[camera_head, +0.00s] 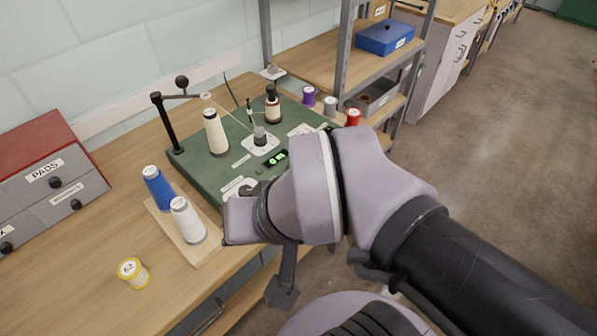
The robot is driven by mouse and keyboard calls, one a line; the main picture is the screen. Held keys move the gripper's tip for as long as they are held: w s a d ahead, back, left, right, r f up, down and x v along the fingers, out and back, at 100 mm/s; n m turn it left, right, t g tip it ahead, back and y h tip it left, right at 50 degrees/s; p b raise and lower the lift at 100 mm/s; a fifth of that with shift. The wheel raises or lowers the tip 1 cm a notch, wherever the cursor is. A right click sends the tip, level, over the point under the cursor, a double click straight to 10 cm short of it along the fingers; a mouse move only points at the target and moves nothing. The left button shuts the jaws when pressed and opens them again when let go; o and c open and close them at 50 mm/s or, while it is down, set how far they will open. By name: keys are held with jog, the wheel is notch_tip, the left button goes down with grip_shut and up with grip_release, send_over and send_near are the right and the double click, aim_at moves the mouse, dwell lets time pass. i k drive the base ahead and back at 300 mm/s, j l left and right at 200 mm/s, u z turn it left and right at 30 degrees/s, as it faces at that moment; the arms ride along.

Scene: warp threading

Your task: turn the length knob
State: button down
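The green winding machine base (195,171) stands on the wooden bench against the wall. A small lit display (277,158) with green digits is on its top. A grey knob-like post (260,137) rises from a white plate behind the display. A dark round part (246,190) by a white label at the front edge may be a knob; my wrist partly covers it. I cannot tell which is the length knob. My arm's wrist (300,200) covers the machine's front right. My gripper's fingers are not clearly visible, and no grasp can be made out.
A cream thread cone (216,134) and a dark-topped spool (272,105) stand on the machine. Blue (158,188) and white (187,221) cones stand on a wooden board at left. A yellow spool (133,273) is in front. A shelf rack (343,60) stands behind right.

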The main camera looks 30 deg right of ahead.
aim_at(245, 190)
jog(key=l+z, duration=0.1)
jog(key=i+l+u, duration=0.1)
jog(key=u, duration=0.25)
jog(key=i+l+u, duration=0.1)
jog(key=l+u, duration=0.35)
jog(key=u, duration=0.25)
